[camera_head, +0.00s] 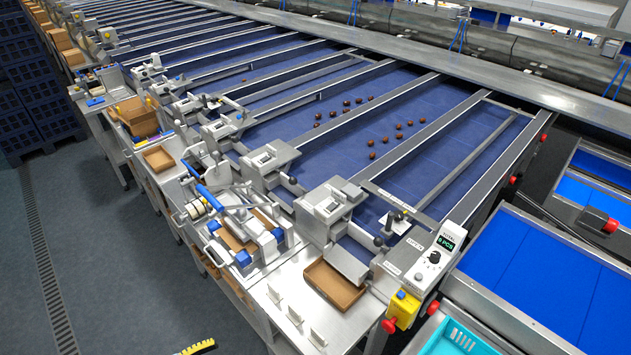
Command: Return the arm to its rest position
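My arm and my gripper do not show in the head camera view. No rest position can be made out in this view either. Several brown dates (371,155) lie scattered on the blue lanes (340,140). An open cardboard box (335,287) stands on the steel bench below the chute and looks empty.
A blue-handled bench device (235,225) stands left of the chute. A control box (432,257) with a dial and a yellow switch box (402,308) are at the bench's right. A teal crate (458,338) is at the bottom right. Grey floor (110,270) is open at left.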

